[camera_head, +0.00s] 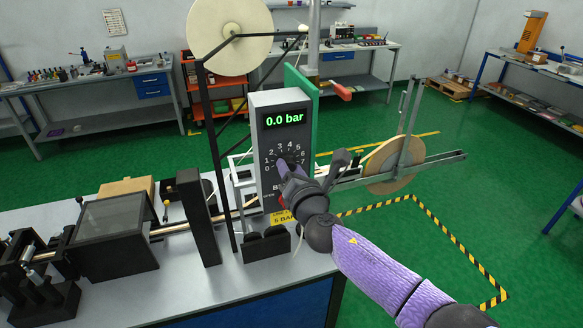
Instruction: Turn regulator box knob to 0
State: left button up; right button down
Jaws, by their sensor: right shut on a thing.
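The regulator box (268,112) stands upright on the machine at the middle of the head view. Its green display (285,119) reads 0.0 bar. Below the display is a dial scale with numbers from 0 to 7. My right gripper (285,168) is at the middle of this scale, shut on the knob, which is mostly hidden behind the fingers. My right arm reaches in from the lower right. My left gripper is not in view.
A yellow label (284,218) is below the box. A large cream reel (229,32) is above it, and a wooden reel (390,165) is to the right. A black machine unit (112,235) sits on the grey table (215,292). The green floor at right is clear.

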jog(key=shift+f+n, duration=0.1)
jog(key=shift+n, duration=0.3)
jog(key=shift+c, duration=1.4)
grip_release()
jog(key=shift+s+d+p, duration=0.1)
jog(key=shift+s+p, duration=0.25)
jog(key=shift+s, duration=0.05)
jog(key=p+v, duration=0.1)
jog(key=v, duration=0.8)
